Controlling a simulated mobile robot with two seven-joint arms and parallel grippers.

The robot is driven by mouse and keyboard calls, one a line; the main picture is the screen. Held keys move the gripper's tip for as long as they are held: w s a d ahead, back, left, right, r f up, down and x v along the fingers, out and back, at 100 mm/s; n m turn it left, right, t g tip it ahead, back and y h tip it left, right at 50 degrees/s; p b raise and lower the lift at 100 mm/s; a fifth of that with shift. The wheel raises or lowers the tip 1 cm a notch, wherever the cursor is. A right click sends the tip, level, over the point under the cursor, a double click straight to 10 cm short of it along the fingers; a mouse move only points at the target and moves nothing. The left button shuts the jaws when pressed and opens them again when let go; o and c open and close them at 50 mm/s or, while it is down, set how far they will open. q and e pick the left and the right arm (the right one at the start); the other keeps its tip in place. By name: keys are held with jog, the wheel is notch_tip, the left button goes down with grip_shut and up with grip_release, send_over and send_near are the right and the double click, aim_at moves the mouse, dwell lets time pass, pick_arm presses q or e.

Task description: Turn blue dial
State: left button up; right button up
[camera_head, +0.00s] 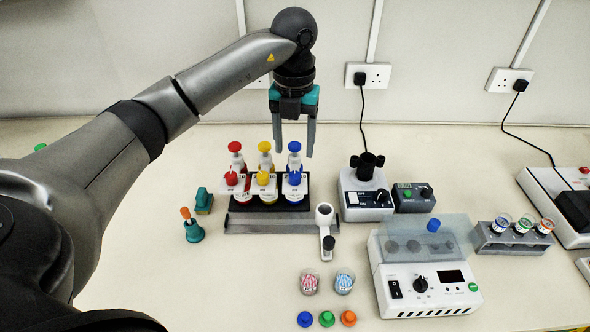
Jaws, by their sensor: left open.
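A round blue dial (294,179) faces front on the blue-topped dispenser (294,160), the rightmost of three in a dark rack (240,221). The yellow (264,179) and red (231,179) dials sit in line to its left. My left gripper (295,148) is open, its fingers pointing down, and appears above or behind the blue-topped dispenser. My right gripper is not in view.
A small mixer (364,203) stands right of the rack, and a white device (428,294) with a blue-knobbed clear lid is at front right. Loose caps (327,319) and two tip jars (343,282) lie in front. The bench at front left is mostly clear.

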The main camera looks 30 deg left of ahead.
aim_at(295, 174)
pick_arm(q)
notch_tip(295, 174, down, 6)
jog(key=shift+f, duration=0.95)
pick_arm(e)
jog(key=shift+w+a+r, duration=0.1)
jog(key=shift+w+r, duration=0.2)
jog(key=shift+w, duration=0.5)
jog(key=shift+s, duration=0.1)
pick_arm(q)
grip_shut()
